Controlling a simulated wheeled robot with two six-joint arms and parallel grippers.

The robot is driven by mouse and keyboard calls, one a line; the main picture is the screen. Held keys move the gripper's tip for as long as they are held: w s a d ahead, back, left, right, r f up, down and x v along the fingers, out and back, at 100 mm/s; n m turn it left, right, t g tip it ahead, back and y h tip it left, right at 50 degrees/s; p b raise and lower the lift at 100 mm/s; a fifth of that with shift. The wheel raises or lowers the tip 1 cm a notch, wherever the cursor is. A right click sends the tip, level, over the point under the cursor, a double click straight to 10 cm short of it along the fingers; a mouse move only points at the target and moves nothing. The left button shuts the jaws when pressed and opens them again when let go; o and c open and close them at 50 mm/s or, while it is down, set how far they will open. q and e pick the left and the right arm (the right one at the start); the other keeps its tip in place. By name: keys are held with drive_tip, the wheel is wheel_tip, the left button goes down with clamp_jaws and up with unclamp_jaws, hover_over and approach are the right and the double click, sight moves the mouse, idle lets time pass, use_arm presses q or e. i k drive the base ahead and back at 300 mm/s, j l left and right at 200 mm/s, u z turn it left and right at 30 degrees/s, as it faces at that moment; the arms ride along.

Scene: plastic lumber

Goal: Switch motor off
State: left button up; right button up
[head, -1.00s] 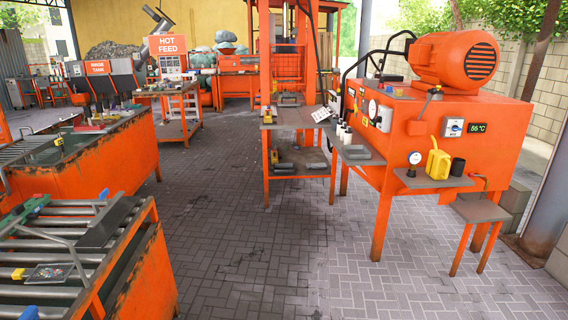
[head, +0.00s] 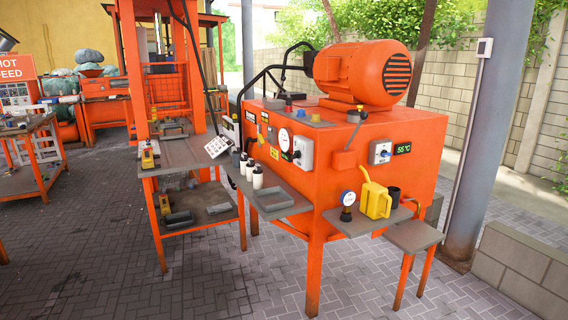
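The orange motor (head: 362,73) sits on top of a large orange machine cabinet (head: 330,180) right of centre. A grey switch box with a blue face (head: 381,152) is on the cabinet's front, beside a green display (head: 403,149) that reads 56 °C. Another grey box with a dark knob (head: 302,152) is on the cabinet's left part, beside a round white gauge (head: 284,139). The position of either switch is too small to tell. Neither of my grippers is in view.
A shelf on the cabinet holds a yellow can (head: 375,199), a dark cup (head: 394,195) and a gauge (head: 347,205). A small side table (head: 413,237) stands at the right. A press frame (head: 163,80) and bench stand left. Paved floor (head: 90,250) is clear in front.

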sight(296, 154)
drive_tip(key=i+j+z, duration=0.1)
drive_tip(key=z, duration=0.15)
drive_tip(key=i+j+z, duration=0.15)
drive_tip(key=z, duration=0.15)
drive_tip(key=i+j+z, duration=0.55)
drive_tip(key=j, duration=0.25)
drive_tip(key=i+j+z, duration=0.3)
drive_tip(key=j, duration=0.15)
drive_tip(key=k, duration=0.05)
